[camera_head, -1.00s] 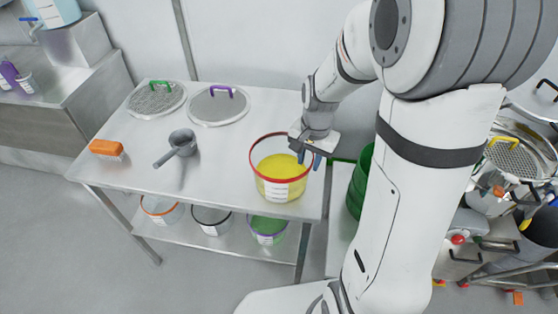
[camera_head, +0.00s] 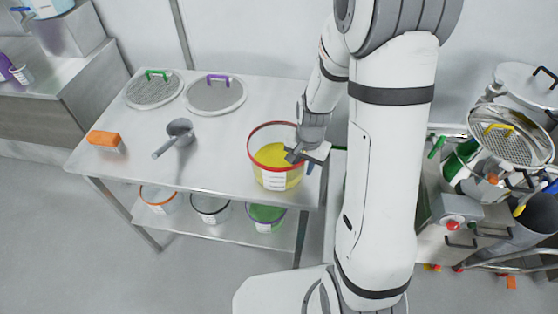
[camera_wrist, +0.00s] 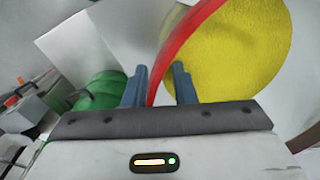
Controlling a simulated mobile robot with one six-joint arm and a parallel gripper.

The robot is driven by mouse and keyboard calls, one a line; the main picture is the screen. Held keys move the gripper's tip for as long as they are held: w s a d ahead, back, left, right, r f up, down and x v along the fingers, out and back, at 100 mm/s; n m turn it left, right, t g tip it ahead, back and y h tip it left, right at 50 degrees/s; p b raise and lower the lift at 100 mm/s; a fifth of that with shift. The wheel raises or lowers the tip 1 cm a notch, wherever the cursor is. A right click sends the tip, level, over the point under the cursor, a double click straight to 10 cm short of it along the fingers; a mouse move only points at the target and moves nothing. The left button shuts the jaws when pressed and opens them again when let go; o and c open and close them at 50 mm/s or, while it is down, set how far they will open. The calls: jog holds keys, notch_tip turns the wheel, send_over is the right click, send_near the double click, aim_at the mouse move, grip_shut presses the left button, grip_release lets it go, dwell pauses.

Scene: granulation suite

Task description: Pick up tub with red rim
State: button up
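The tub with the red rim (camera_head: 276,180) stands upright at the right front of the steel table, with yellow material inside and a white label on its front. My gripper (camera_head: 303,165) is at the tub's right side, over the rim. In the wrist view, the red rim (camera_wrist: 180,48) runs between the two blue fingers of my gripper (camera_wrist: 160,87), one inside the tub and one outside. The fingers are apart, with a gap visible beside the rim. Part of the tub's right side is hidden by my gripper in the head view.
On the steel table (camera_head: 230,140) are a grey scoop (camera_head: 180,130), an orange brush (camera_head: 104,138) and two round lids (camera_head: 215,96). Several tubs stand on the shelf below. A cluttered bench with a sieve (camera_head: 510,135) is at the right.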

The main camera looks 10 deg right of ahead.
grip_shut()
dwell(1.2)
